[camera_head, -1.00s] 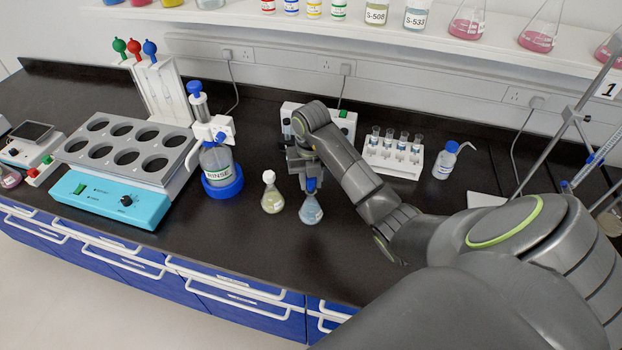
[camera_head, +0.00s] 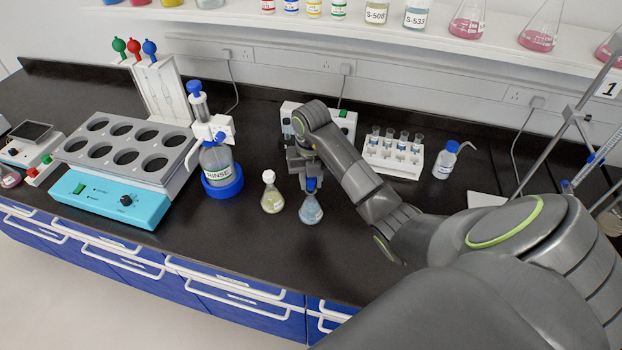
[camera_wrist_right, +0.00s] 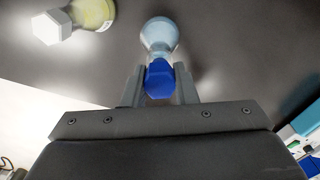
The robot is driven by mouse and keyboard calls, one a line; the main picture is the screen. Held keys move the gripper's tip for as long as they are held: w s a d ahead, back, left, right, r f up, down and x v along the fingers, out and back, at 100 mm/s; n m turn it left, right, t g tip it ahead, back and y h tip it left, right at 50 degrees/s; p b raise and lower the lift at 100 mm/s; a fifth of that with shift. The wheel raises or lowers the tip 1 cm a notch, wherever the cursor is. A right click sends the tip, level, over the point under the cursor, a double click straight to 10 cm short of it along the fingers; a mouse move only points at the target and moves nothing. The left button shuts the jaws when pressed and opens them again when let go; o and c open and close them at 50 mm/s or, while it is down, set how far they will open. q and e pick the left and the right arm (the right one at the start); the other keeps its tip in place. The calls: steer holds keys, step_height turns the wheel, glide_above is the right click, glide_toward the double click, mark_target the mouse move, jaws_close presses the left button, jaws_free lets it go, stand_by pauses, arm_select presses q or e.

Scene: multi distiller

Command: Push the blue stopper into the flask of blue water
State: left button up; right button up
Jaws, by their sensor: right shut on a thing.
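The flask of blue water (camera_head: 311,212) stands on the black bench, near its front edge. The blue stopper (camera_head: 311,185) is at the flask's mouth; how deep it sits in the neck cannot be told. My right gripper (camera_head: 306,179) is above the flask, shut on the blue stopper. In the right wrist view the blue stopper (camera_wrist_right: 159,80) is between the two fingers (camera_wrist_right: 159,84), with the flask of blue water (camera_wrist_right: 160,36) just beyond it. My left gripper is not in view.
A flask of yellowish liquid with a white stopper (camera_head: 271,196) stands close to the left of the blue flask. A white rack of vials (camera_head: 393,158) is behind my right arm. Bare bench lies in front.

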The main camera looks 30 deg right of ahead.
steer(key=shift+f+b, duration=0.65)
steer(key=shift+f, duration=0.1)
steer(key=o, duration=1)
steer(key=shift+r, duration=0.1)
